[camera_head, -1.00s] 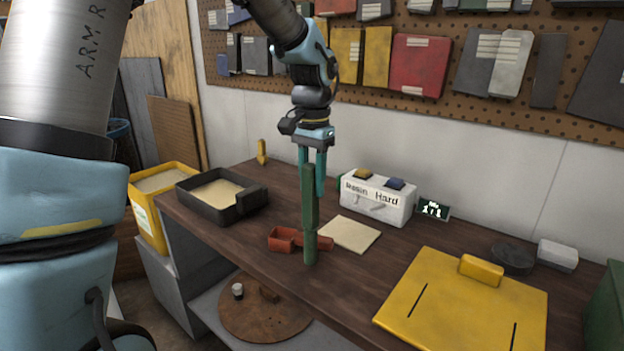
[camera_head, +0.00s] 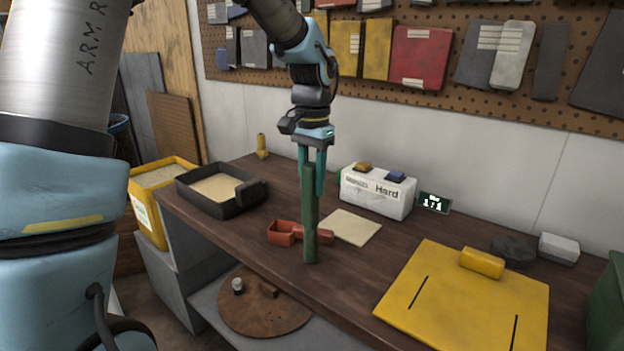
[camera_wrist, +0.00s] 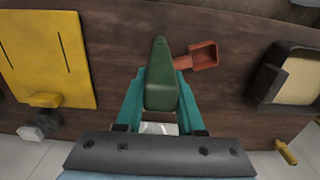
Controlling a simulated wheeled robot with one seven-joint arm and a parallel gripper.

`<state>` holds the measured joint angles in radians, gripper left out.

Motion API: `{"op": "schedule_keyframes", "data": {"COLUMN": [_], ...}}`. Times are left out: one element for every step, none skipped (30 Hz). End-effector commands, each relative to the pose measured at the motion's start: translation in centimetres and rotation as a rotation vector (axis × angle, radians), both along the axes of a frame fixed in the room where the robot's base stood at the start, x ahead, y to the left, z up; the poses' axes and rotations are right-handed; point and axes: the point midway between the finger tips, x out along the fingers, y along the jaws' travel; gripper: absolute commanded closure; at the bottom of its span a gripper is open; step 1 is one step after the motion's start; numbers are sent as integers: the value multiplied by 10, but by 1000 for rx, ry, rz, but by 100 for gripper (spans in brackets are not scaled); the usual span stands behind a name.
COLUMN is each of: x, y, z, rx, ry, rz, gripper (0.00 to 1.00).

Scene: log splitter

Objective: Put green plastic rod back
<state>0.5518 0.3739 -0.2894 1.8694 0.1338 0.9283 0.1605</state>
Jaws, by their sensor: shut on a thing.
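The green plastic rod (camera_head: 310,220) is held upright by my gripper (camera_head: 313,165). In the head view its lower end is at the near side of the workbench, in front of the red scoop's handle. I cannot tell whether that end touches the bench top. In the wrist view the rod (camera_wrist: 160,80) sits between the two teal fingers of my gripper (camera_wrist: 161,100), which are shut on it.
A red scoop (camera_head: 284,232) and a beige square sheet (camera_head: 350,227) lie close to the rod. A black tray (camera_head: 222,207) is to the left. A white box with buttons (camera_head: 376,194) stands behind. A yellow board (camera_head: 440,300) lies to the right.

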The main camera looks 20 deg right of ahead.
Motion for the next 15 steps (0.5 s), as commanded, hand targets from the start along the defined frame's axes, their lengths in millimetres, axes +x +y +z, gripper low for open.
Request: {"op": "schedule_keyframes", "data": {"x": [0,0,0,0,0,0,0,0,0,0,0,0,0,0,0], "y": [0,0,0,0,0,0,0,0,0,0,0,0,0,0,0], "z": [-1,-2,-3,-3,-4,-5,-5,-4,-4,-4,-4,-4,-4,-4,-4], "rx": [0,0,0,0,0,0,0,0,0,0,0,0,0,0,0], "ry": [0,0,0,0,0,0,0,0,0,0,0,0,0,0,0], "rz": [0,0,0,0,0,0,0,0,0,0,0,0,0,0,0], "gripper": [100,100,100,100,100,100,100,59,55,52,48,44,40,37,32]}}
